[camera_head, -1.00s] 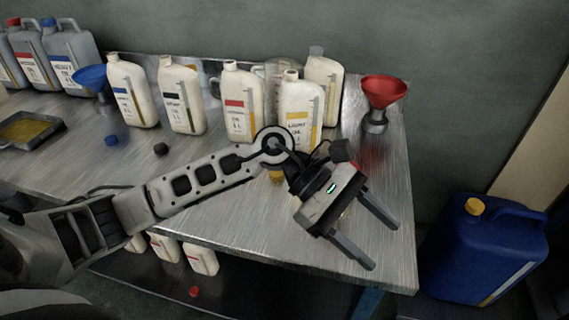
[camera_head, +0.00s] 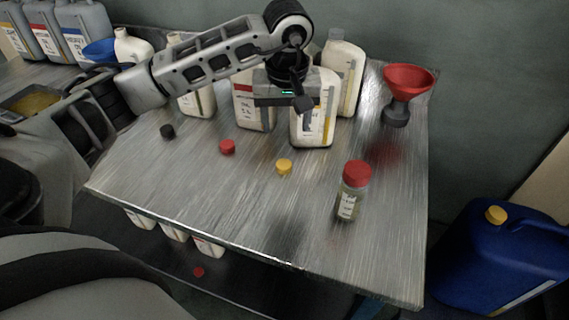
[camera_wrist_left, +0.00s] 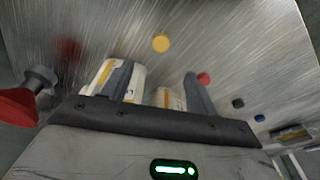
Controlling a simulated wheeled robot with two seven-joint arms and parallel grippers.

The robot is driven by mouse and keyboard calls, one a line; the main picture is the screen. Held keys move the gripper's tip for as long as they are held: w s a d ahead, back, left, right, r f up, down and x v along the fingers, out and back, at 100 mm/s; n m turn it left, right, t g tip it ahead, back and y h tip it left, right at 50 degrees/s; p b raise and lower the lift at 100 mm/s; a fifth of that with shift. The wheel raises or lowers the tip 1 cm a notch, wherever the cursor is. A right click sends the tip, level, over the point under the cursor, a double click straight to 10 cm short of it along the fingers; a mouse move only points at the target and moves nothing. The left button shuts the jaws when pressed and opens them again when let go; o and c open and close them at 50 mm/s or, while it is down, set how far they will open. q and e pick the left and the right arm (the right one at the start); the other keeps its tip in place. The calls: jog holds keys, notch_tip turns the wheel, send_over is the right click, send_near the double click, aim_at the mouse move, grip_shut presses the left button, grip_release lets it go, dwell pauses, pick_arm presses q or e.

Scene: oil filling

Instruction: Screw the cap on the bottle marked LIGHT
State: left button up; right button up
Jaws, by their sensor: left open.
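A white bottle with a yellow label (camera_head: 326,128) stands on the metal table in the head view; its writing is not readable now and its top is hidden behind my arm. A loose yellow cap (camera_head: 285,167) lies on the table in front of it. It also shows in the wrist view (camera_wrist_left: 160,43). My left gripper (camera_head: 288,118) is open and empty, at the white bottles, with its fingers partly covering the yellow-label bottle. In the wrist view, yellow-marked white bottles (camera_wrist_left: 170,98) show around the fingers; contact cannot be told. My right gripper is out of view.
A red cap (camera_head: 228,146) and a black cap (camera_head: 167,131) lie to the left. A red-lidded jar (camera_head: 347,203) stands at the right front, and a red funnel (camera_head: 408,80) at the back right. A blue canister (camera_head: 500,255) stands beside the table. The front tabletop is mostly clear.

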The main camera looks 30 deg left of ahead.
pick_arm(q)
send_over(284, 164)
jog(key=s+d, duration=0.1)
notch_tip(284, 164, down, 8)
jog(key=shift+s+d+f+p, duration=0.1)
jog(key=shift+s+d+p, duration=0.05)
jog(key=shift+p, duration=0.2)
jog(key=shift+f, duration=0.3)
jog(key=shift+w+a+f+p, duration=0.15)
jog(key=shift+a+f+p, duration=0.05)
jog(key=shift+f, duration=0.65)
jog(key=shift+w+a+f+p, duration=0.15)
jog(key=shift+w+f, duration=0.05)
jog(key=shift+f, duration=0.6)
jog(key=shift+w+a+f+p, duration=0.15)
jog(key=shift+a+f+p, duration=0.05)
jog(key=shift+f, duration=0.65)
jog(key=c, duration=1.1)
